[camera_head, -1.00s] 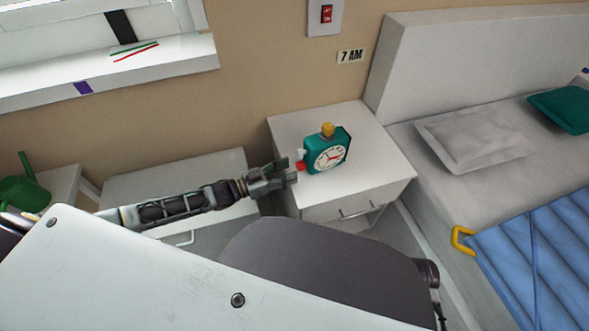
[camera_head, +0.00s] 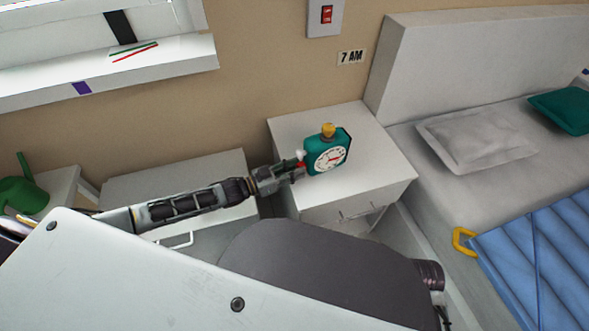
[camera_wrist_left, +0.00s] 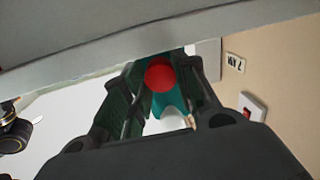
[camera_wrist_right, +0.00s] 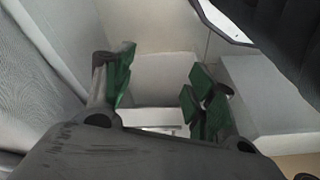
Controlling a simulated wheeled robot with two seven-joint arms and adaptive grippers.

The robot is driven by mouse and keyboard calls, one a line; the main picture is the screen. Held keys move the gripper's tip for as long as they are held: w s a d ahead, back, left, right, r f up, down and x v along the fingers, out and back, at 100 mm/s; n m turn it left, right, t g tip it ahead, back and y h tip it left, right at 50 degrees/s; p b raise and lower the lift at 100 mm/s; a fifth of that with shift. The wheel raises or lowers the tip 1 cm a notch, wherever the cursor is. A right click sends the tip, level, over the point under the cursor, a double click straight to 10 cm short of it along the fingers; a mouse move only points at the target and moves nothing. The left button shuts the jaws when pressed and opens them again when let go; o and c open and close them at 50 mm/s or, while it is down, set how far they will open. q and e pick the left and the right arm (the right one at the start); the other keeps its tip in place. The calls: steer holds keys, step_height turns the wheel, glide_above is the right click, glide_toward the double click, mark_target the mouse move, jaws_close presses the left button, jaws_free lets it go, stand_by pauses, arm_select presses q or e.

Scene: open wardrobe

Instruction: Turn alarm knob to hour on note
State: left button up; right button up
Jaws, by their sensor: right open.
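The teal alarm clock (camera_head: 311,168) with a white dial (camera_head: 331,155) and a yellow top stands on the white nightstand (camera_head: 380,165). Its red knob (camera_head: 301,166) is on the left side. My left gripper (camera_head: 298,169) reaches in from the left, its fingers closed around this knob. In the left wrist view the red knob (camera_wrist_left: 160,77) sits between both fingers, with no clear gap. The note (camera_head: 351,57) on the wall reads "7 AM". The dial's hands are too small to read surely. My right gripper (camera_wrist_right: 158,85) is open and empty, seen only in its wrist view.
A red wall switch (camera_head: 326,14) is above the note. The bed (camera_head: 420,190) with pillows and a blue cover is right of the nightstand. A low white cabinet (camera_head: 170,185) lies under my left arm. A green watering can (camera_head: 24,190) is far left.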

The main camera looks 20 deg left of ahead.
arm_select(q)
steer(key=c, duration=0.4)
steer(key=shift+r, duration=0.1)
steer(key=shift+m+p, duration=0.5)
steer(key=shift+m, duration=0.4)
steer(key=shift+m+p, duration=0.75)
steer(key=shift+m, duration=0.55)
arm_select(e)
steer(key=shift+s+d+f+g, duration=0.1)
steer(key=shift+d+f, duration=0.05)
steer(key=shift+f, duration=0.45)
steer(key=shift+s+d+f+g, duration=0.1)
steer(key=shift+s+f, duration=0.05)
steer(key=shift+f, duration=0.4)
steer(key=shift+s+d+f+g, duration=0.1)
steer(key=shift+d+f, duration=0.05)
steer(key=shift+f, duration=0.45)
